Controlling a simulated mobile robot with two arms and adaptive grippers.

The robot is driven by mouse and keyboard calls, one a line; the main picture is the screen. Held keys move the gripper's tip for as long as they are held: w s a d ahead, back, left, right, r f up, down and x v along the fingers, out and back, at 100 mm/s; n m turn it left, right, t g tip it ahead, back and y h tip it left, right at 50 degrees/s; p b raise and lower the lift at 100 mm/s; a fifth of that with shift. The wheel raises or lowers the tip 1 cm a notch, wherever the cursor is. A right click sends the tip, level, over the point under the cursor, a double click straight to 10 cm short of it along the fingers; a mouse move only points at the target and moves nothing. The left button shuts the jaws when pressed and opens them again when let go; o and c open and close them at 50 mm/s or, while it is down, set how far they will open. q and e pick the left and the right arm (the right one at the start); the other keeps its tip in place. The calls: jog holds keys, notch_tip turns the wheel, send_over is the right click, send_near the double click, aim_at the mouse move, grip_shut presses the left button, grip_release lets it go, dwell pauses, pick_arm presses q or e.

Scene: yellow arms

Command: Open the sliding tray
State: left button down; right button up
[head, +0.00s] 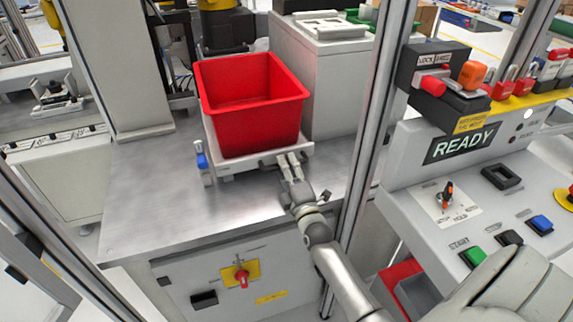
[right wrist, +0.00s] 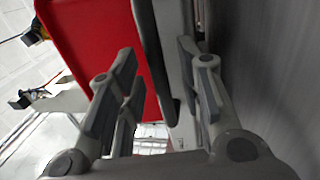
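The sliding tray (head: 228,169) is a pale platform on the metal worktop, with a red bin (head: 250,108) standing on it. A blue-topped latch or clamp (head: 201,160) is at its front left corner. My right gripper (head: 291,162) is at the tray's front right edge. In the right wrist view its two fingers (right wrist: 160,72) are apart, one on each side of a dark bar (right wrist: 153,60) that looks like the tray's handle. Gaps show beside the bar, so I see no grip on it. My left gripper is in neither view.
A metal post (head: 366,130) stands just right of my right gripper. Right of it is a control panel with a READY display (head: 461,145) and buttons. A grey box (head: 325,80) stands behind the bin. The worktop (head: 150,200) left and in front is clear.

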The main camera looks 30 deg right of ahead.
jog(key=shift+w+d, duration=0.1)
jog(key=shift+w, duration=0.25)
jog(key=shift+c, duration=0.3)
grip_shut()
jog(key=shift+s+p, duration=0.4)
jog(key=shift+s, duration=0.05)
jog(key=p+v, duration=0.1)
jog(key=v, duration=0.2)
jog(key=r+p+v, duration=0.1)
jog(key=p+v, duration=0.1)
jog(key=v, duration=0.1)
jog(key=r+p+v, duration=0.1)
jog(key=v, duration=0.2)
jog(key=shift+s, duration=0.15)
jog(key=r+p+v, duration=0.2)
jog(key=p+v, duration=0.1)
jog(key=v, duration=1)
jog(key=shift+s+a+p, duration=0.35)
jog(key=shift+s+p, duration=0.05)
jog(key=shift+s, duration=0.2)
